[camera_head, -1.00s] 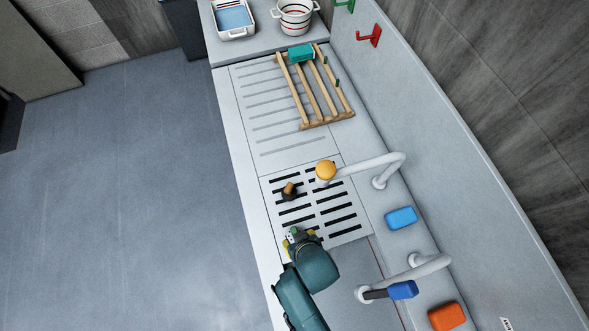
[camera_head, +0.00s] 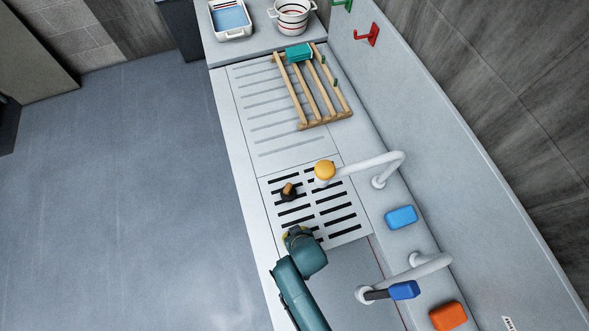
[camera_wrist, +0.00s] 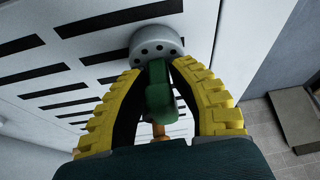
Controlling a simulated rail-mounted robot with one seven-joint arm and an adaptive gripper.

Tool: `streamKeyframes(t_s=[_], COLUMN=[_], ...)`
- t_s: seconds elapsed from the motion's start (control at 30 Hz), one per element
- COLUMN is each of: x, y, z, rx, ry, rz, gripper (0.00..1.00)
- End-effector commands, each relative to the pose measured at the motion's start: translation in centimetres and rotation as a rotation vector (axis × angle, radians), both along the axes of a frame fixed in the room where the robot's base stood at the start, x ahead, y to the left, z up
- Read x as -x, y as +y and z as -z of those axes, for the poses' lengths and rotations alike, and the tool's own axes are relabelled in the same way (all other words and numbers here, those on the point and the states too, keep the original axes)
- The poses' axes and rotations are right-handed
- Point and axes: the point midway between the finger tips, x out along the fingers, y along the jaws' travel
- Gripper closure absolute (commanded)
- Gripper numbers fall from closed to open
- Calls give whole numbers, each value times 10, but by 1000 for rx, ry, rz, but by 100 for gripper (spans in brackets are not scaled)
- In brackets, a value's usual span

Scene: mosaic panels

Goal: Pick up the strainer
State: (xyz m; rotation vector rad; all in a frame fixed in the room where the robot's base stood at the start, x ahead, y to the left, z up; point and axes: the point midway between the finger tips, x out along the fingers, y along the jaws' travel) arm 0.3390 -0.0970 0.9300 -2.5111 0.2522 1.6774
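The strainer (camera_wrist: 157,44) shows in the wrist view as a grey round head with dark holes, at the top middle over the white slotted panel. A green handle part (camera_wrist: 160,92) runs from it towards my palm, with a brown piece below. My gripper (camera_wrist: 156,68) has its yellow fingers on both sides of the green part, with the tips close to the grey head. I cannot tell whether both fingers press on it.
A black item with a brown top (camera_head: 288,191) stands on the slotted panel (camera_head: 300,214). An orange-tipped white pipe (camera_head: 365,166) arches to the right. A wooden rack (camera_head: 315,93) lies farther back. A blue block (camera_head: 401,217) and an orange block (camera_head: 447,316) lie at the right.

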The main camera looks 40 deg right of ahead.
Motion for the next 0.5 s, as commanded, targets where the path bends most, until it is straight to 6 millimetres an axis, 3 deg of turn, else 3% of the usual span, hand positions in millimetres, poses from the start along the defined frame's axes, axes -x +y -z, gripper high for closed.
streamKeyframes(t_s=[0.03, 0.1, 0.5], x=[0, 0, 0], y=[0, 0, 0], z=[0, 0, 0], rx=[0, 0, 0], ry=[0, 0, 1], rz=[0, 0, 0], gripper=[90, 100, 100])
